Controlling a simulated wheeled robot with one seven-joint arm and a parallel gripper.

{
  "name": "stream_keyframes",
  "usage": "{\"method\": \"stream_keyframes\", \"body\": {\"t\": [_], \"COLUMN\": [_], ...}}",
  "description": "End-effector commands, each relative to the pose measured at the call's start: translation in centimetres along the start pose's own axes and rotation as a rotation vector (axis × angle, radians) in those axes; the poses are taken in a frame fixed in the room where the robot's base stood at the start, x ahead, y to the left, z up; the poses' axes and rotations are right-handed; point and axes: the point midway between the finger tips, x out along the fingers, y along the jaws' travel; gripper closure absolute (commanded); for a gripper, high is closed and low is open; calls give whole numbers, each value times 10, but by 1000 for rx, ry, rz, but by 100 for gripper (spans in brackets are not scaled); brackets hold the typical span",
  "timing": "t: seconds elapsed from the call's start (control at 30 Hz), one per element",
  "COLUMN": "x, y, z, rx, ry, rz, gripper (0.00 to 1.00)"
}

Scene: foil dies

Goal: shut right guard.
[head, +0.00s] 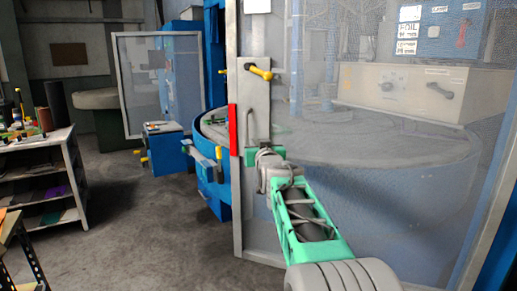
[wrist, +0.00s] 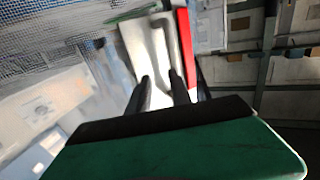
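The right guard is a large mesh panel in a grey frame (head: 259,215), filling the right half of the head view. Its left edge carries a grey plate with a bent grey bar handle (head: 248,126), a red strip (head: 233,130) and a yellow-handled latch (head: 259,72). In the wrist view the handle (wrist: 158,40) and red strip (wrist: 186,48) are just ahead of the fingers. My gripper (wrist: 162,78) has its dark fingers apart, with nothing visibly held between them. In the head view my gripper (head: 256,151) is at the handle's lower end; contact is unclear.
Behind the mesh is a round grey table (head: 350,143) with a blue side and a control box (head: 405,88). Another mesh panel (head: 143,75) stands at the back left. A shelf unit (head: 45,175) is at the left. Grey floor (head: 150,215) between is clear.

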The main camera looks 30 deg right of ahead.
Motion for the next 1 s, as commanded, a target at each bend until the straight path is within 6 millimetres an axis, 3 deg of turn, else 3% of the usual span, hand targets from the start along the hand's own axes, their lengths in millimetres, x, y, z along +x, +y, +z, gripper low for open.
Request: {"method": "stream_keyframes", "body": {"t": [0.23,0.77,0.83,0.93,0.97,1.0], "x": [-16,-17,-18,-32,-42,-61], "y": [2,3,1,-20,-31,-48], "z": [1,0,3,31,47,76], "rx": [0,0,0,1,-1,-4], "ry": [1,-1,-9,-106,-162,-257], "rz": [2,2,-1,-26,-41,-64], "gripper": [75,75,81,89,91,94]}}
